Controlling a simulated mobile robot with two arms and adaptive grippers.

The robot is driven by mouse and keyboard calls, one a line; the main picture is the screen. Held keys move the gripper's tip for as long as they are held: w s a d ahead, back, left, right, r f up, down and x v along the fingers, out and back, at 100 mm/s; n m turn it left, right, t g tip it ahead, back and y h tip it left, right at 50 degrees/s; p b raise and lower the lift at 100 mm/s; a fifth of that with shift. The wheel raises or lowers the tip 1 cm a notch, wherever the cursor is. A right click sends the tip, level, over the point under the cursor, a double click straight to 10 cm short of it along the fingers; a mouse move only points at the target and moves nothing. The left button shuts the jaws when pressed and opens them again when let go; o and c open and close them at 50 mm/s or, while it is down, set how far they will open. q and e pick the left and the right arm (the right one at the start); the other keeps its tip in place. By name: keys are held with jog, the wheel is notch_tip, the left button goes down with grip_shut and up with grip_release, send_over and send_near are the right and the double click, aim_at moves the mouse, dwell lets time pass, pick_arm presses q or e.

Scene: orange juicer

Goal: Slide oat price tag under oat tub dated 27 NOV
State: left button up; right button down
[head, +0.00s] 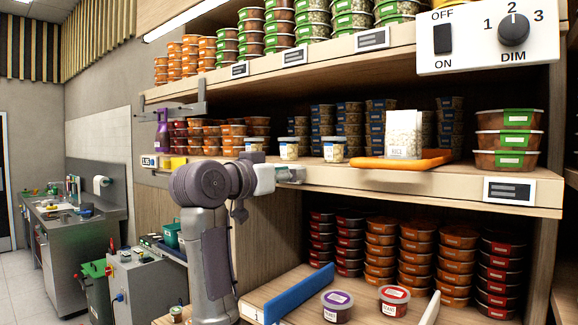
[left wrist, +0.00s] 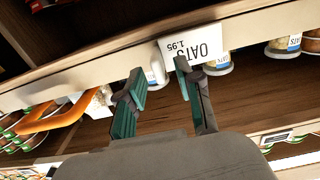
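A white price tag reading OATS 1.95 (left wrist: 193,48) shows upside down on the pale shelf edge in the left wrist view. My left gripper (left wrist: 158,82) is open, its green-padded fingers apart, with one fingertip overlapping the tag's lower corner; I cannot tell whether they touch. In the head view the left gripper (head: 297,174) is at the middle shelf's front edge and the tag cannot be made out. Small oat tubs (head: 253,144), (head: 289,148), (head: 333,149) stand on that shelf, just above the gripper. Their dates are too small to read. My right gripper is not in view.
Stacked containers fill the shelf's back. A dimmer panel (head: 487,38) overhangs at upper right. Below, a blue divider (head: 300,293) and two round tubs occupy the lower shelf.

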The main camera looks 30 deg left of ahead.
pick_arm(q)
jog(key=shift+w, duration=0.25)
grip_shut()
jog(key=shift+a, duration=0.1)
dwell(0.3)
